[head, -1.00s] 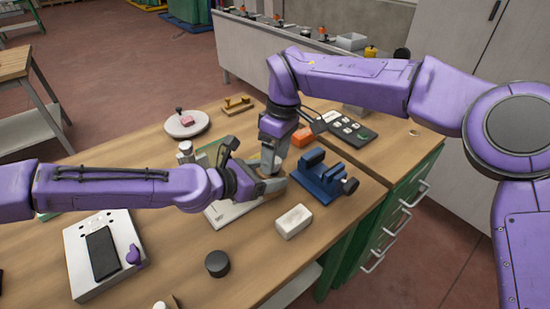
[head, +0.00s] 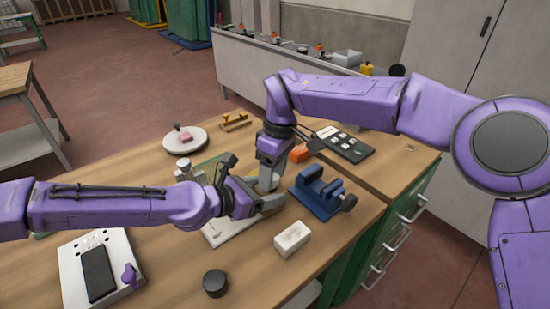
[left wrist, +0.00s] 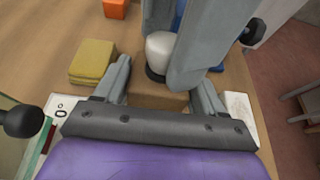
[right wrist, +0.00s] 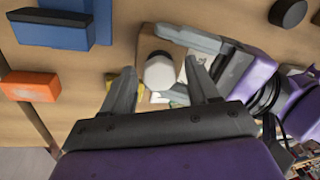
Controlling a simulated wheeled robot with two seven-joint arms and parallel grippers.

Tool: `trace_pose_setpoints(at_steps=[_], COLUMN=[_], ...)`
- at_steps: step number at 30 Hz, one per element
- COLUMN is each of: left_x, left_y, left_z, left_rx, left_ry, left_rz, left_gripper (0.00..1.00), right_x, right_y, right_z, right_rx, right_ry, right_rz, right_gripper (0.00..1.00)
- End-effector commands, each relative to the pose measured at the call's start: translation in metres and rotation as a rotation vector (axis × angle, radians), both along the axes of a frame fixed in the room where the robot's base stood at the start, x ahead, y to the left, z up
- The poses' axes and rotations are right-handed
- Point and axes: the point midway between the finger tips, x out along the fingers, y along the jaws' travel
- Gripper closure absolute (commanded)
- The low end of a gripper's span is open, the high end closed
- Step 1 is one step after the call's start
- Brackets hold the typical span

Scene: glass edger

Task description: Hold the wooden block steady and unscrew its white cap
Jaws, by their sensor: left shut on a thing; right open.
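The wooden block (left wrist: 158,98) is brown and stands between the fingers of my left gripper (left wrist: 160,76), which is shut on it. The white cap (left wrist: 160,50), with a dark ring below it, sits on top of the block. The cap shows from above in the right wrist view (right wrist: 160,72), with a corner of the block (right wrist: 147,45) behind it. My right gripper (right wrist: 160,68) is open, its fingers on either side of the cap with visible gaps. In the head view the grippers largely hide the block and cap.
A blue vise (head: 318,195) stands right of the grippers, with a white block (head: 292,240) in front. A black cylinder (head: 215,283) and a white device (head: 75,265) lie nearer. An orange block (head: 300,153) sits behind the right gripper. The front table is partly clear.

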Motion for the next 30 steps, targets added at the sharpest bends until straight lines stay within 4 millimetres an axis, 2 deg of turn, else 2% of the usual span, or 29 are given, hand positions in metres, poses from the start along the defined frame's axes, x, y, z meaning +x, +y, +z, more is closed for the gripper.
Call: trace_pose_setpoints(at_steps=[9,10,12,15,20,23,30], left_x=[-0.0004,-0.0004,-0.0004,-0.0005,-0.0005,-0.0005,-0.0004], left_y=[0.0005,0.0005,0.0005,0.0004,0.0004,0.0004,0.0004], left_z=[-0.0026,-0.0026,-0.0026,-0.0026,-0.0026,-0.0027,-0.0027], left_rx=[0.001,0.001,0.001,0.001,0.001,0.001,0.001], left_ry=[0.005,0.005,0.005,0.005,0.005,0.005,0.005], left_rz=[0.0,0.0,0.0,0.0,0.0,0.0,0.0], left_gripper=[1.0,1.0,1.0,1.0,1.0,1.0,1.0], right_x=[-0.0006,-0.0006,-0.0005,-0.0007,-0.001,-0.0011,-0.0012], right_y=[0.001,0.001,0.001,0.0011,0.0014,0.0016,0.002], right_z=[-0.0065,-0.0065,-0.0064,-0.0064,-0.0065,-0.0068,-0.0063], right_rx=[0.0,0.0,0.0,0.001,0.008,0.033,0.112], right_ry=[-0.001,-0.001,-0.001,-0.001,-0.006,-0.033,-0.14], right_rz=[0.0,0.0,0.0,0.0,0.059,0.267,1.07], right_gripper=[0.4,0.47,0.7,0.98,0.98,0.98,0.98])
